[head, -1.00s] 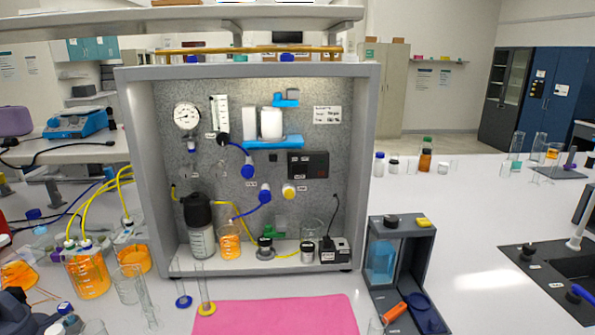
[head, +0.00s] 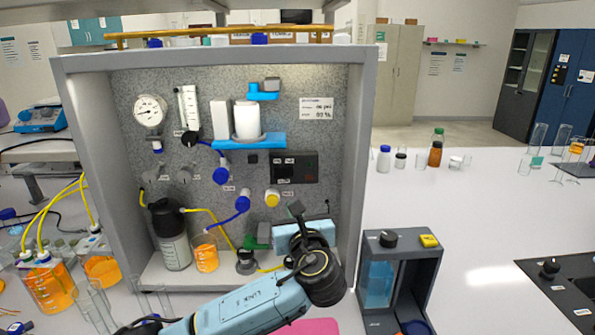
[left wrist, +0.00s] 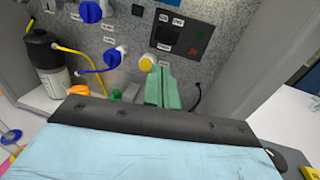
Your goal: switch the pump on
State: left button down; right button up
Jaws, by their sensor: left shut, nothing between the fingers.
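The black control panel (head: 295,167) is on the speckled back wall of the rig, with small pale labels. In the left wrist view the panel (left wrist: 182,38) shows a dark switch-like part (left wrist: 167,35) and small green and red spots. I cannot read the switch's position. My left gripper (head: 296,211) is in front of the rig, below the panel. In the left wrist view its green fingers (left wrist: 162,75) are together and empty, pointing at the wall just below the panel, right of the yellow knob (left wrist: 147,63). They look apart from the panel. My right gripper is not in view.
The yellow knob (head: 272,198) and blue valves (head: 221,175) sit left of my gripper. A dark bottle (head: 170,235) and an orange beaker (head: 205,252) stand on the rig floor. The rig's right wall (head: 360,150) is close to my gripper. A grey-framed unit (head: 428,270) stands outside.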

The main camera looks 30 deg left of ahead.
pick_arm(q)
send_near(278, 174)
jog(key=p+x, duration=0.1)
jog(key=x, duration=0.5)
jog(key=shift+w+a+f, duration=0.1)
jog(key=shift+w+a, duration=0.15)
jog(key=shift+a, duration=0.1)
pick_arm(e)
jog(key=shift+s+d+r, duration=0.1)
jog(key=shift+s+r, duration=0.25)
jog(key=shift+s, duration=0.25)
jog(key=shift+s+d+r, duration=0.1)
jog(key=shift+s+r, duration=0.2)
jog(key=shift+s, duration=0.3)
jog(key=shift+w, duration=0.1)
